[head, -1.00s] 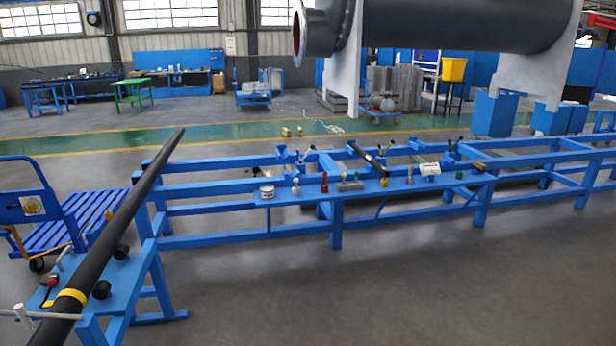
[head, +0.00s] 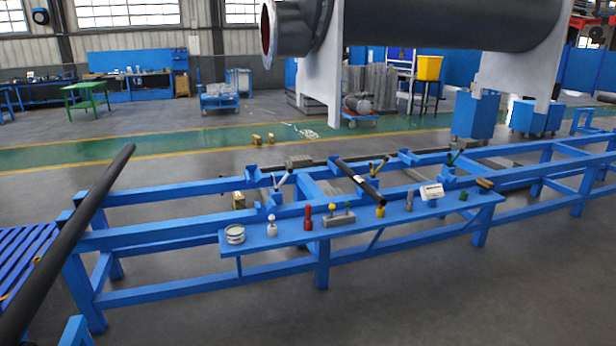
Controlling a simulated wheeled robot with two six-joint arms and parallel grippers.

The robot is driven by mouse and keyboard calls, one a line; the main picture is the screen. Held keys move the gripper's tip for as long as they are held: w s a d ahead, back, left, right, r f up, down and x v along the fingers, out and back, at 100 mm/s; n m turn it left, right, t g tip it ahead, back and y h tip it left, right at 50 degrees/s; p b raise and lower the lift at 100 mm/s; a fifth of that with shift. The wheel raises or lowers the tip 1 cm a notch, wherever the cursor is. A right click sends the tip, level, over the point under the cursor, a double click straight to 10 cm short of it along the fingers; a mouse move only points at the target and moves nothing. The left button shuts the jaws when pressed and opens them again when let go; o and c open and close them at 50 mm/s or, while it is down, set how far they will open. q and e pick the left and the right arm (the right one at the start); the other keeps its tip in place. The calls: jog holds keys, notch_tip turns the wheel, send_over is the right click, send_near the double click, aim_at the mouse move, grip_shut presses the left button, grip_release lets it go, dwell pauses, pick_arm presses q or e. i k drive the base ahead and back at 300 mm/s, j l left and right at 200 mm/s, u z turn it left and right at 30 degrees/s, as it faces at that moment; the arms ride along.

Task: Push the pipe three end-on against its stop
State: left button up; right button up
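A long black pipe (head: 70,240) slants up from the lower left corner. Its far end overlaps the left end of the blue frame in the picture; I cannot tell whether it touches. A shorter black pipe (head: 361,181) lies slanted across the blue frame's rails near the middle. No label shows which one is pipe three. I cannot make out which part is its stop. Neither of my grippers is in view.
The long blue frame (head: 270,284) crosses the floor, with a shelf of small items (head: 290,236) on its near side. A large dark flanged shell (head: 440,25) hangs above on pale supports. Blue slats (head: 25,245) are at left. The floor in front is clear.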

aim_at(380, 199)
jog(key=i+z, duration=0.25)
jog(key=i, duration=0.65)
jog(key=i+j+z, duration=0.15)
jog(key=i+z, duration=0.15)
jog(key=i, duration=0.65)
